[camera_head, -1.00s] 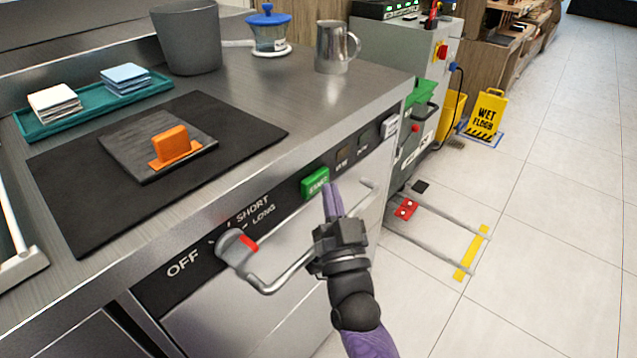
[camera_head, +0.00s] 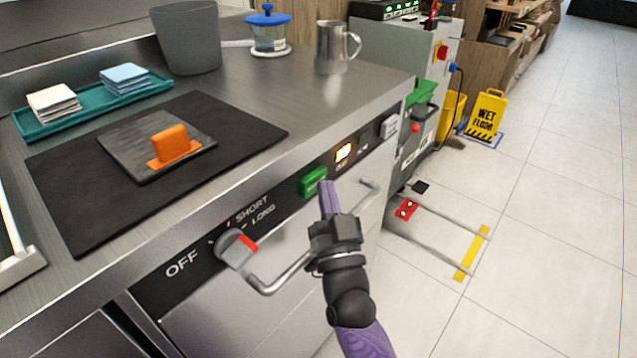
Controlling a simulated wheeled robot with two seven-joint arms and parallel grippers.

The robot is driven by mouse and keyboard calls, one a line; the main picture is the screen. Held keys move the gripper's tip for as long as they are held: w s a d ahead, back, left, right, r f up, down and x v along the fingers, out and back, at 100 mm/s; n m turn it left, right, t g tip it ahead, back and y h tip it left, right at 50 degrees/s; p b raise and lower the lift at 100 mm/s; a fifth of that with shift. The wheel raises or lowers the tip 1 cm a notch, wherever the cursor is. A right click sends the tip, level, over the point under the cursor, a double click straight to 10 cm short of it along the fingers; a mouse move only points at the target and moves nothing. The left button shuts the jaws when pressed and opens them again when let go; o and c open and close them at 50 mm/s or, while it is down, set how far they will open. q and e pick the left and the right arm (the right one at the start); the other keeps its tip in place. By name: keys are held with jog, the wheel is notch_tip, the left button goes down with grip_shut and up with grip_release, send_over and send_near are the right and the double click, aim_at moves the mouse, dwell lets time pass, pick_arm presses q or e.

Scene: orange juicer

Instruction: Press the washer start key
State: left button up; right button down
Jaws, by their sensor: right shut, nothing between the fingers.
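The washer's front panel runs along the counter edge. Its green start key (camera_head: 313,181) sits right of the dial. A small indicator lamp (camera_head: 344,152) to the right of the key glows yellow-white. The dial (camera_head: 236,247), grey with a red tip, stands among the OFF, SHORT and LONG marks. My right gripper (camera_head: 327,187) is shut and empty, its purple fingertips just below and right of the green key. Whether they touch the key I cannot tell. My left gripper is out of view.
A bar handle (camera_head: 290,274) crosses the washer front below the panel, close to my right gripper. The tiled floor at right is open.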

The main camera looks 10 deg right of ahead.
dwell(0.3)
jog(key=shift+s+d+p, duration=0.5)
jog(key=shift+s+p, duration=0.05)
jog(key=shift+s, duration=0.1)
jog(key=s+d+p, duration=0.1)
jog(key=s, duration=0.1)
jog(key=s+d+p, duration=0.1)
jog(key=s+d, duration=0.1)
dwell(0.5)
